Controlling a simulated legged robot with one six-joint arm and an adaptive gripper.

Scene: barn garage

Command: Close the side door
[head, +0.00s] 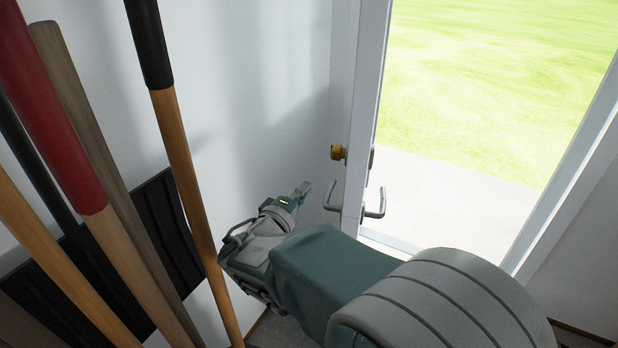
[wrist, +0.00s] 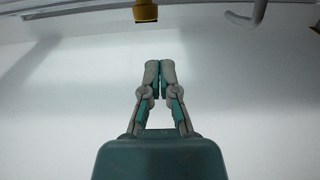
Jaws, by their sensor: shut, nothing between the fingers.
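The side door (head: 366,75) is white and stands open, seen nearly edge-on against the bright doorway. It carries a brass knob (head: 338,152) and, lower down, grey lever handles (head: 334,196) on both sides. My gripper (head: 305,189) is shut and empty, left of the door and a little apart from the near handle. In the wrist view my gripper (wrist: 160,64) has its fingertips together before a white surface. The brass knob (wrist: 145,11) and a pale handle (wrist: 249,17) show at that view's top edge, beyond the fingertips.
Long-handled tools (head: 172,130) and a black ribbed panel (head: 95,262) stand close on the left, beside my arm. A white wall (head: 255,70) lies behind. The doorway at the right opens onto paving (head: 455,197) and grass (head: 480,90).

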